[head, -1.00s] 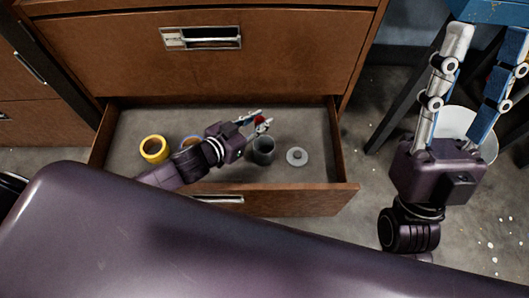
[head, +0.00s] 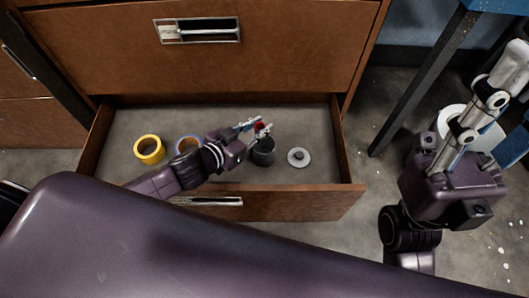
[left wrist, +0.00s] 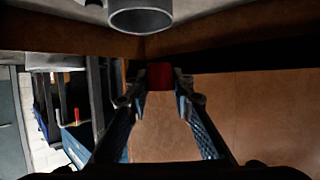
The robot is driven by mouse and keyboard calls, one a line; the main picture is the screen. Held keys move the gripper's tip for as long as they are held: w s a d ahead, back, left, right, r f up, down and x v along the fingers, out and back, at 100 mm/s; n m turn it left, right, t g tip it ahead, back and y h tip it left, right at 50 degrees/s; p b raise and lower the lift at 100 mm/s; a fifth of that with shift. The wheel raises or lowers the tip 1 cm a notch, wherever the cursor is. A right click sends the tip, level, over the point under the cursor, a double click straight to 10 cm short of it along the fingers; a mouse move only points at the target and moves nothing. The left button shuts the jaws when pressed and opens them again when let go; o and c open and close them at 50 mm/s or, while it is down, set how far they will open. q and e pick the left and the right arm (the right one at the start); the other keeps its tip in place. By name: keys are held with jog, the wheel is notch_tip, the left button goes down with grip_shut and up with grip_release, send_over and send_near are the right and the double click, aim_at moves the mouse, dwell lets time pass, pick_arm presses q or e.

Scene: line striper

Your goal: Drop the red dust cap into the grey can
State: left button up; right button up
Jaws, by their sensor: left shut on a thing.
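The red dust cap (head: 260,127) is pinched between the fingertips of my left gripper (head: 257,127), above and close to the grey can. In the left wrist view the cap (left wrist: 160,76) sits between the two fingertips (left wrist: 160,82).
A white bucket (head: 452,118) stands on the floor behind my right gripper. The drawer's back is clear.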

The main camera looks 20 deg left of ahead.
pick_arm(q)
jog(key=o, duration=0.8)
jog(key=v, duration=1.2)
jog(key=shift+s, duration=0.1)
